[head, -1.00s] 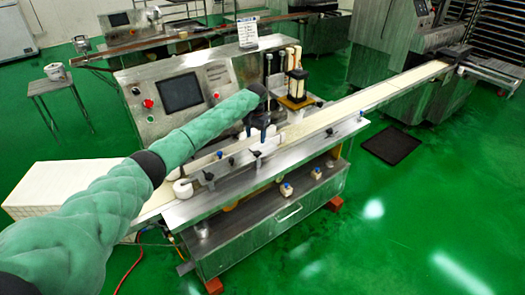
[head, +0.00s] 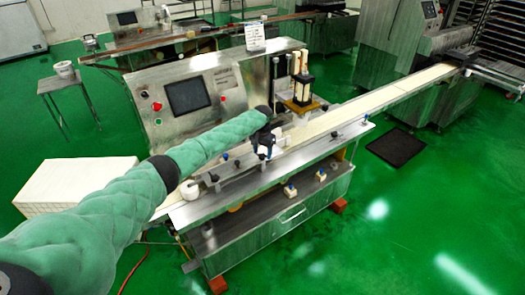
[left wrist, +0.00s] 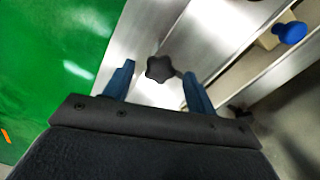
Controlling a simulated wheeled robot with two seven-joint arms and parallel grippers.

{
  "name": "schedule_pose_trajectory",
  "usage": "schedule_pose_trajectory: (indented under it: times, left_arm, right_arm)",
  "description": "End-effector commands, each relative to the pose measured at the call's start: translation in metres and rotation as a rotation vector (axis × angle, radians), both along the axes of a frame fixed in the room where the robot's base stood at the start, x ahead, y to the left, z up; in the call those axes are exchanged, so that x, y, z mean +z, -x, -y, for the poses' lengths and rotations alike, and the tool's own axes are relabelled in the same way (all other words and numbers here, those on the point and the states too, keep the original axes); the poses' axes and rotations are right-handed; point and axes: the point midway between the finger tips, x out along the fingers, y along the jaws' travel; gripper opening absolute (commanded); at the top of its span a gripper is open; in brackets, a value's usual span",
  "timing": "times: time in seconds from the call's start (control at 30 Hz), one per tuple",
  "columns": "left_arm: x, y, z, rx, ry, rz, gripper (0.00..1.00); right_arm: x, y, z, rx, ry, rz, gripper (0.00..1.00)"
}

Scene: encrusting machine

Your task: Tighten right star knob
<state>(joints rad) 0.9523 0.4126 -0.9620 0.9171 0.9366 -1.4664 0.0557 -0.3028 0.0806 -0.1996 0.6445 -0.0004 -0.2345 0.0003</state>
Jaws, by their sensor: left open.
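A black star knob (left wrist: 159,68) shows in the left wrist view, on bare metal of the machine. The fingers are spread, with visible gaps to the knob. In the head view my left gripper (head: 264,146) is over the front rail of the conveyor, pointing down, and hides what is under it. Other dark knobs show along the rail to its left (head: 215,178) and right (head: 334,133). My right gripper is not in view.
The pale conveyor belt (head: 370,104) runs diagonally through the machine. A control panel (head: 188,98) stands behind my left arm. A blue-topped knob (left wrist: 290,32) shows at the upper right of the wrist view. Green floor lies open at the right.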

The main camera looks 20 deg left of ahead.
Motion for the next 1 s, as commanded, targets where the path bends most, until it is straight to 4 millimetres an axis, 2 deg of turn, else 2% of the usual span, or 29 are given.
schedule_pose_trajectory:
  times: [0.37,0.6,0.87,1.0]
  left_arm:
    - [-0.005,0.0001,0.0004,0.0,0.0,0.001,0.56]
    - [-0.0049,0.0001,0.0004,0.0,0.0,0.0,0.12]
    - [-0.0058,0.0002,0.0003,-0.018,0.001,0.0,0.12]
    - [-0.0069,0.0002,0.0003,-0.067,0.001,0.001,0.12]
  right_arm:
    - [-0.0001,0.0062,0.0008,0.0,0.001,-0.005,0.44]
    - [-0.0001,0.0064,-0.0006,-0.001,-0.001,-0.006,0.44]
    - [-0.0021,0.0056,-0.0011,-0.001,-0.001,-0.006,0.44]
    - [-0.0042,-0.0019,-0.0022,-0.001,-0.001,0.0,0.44]
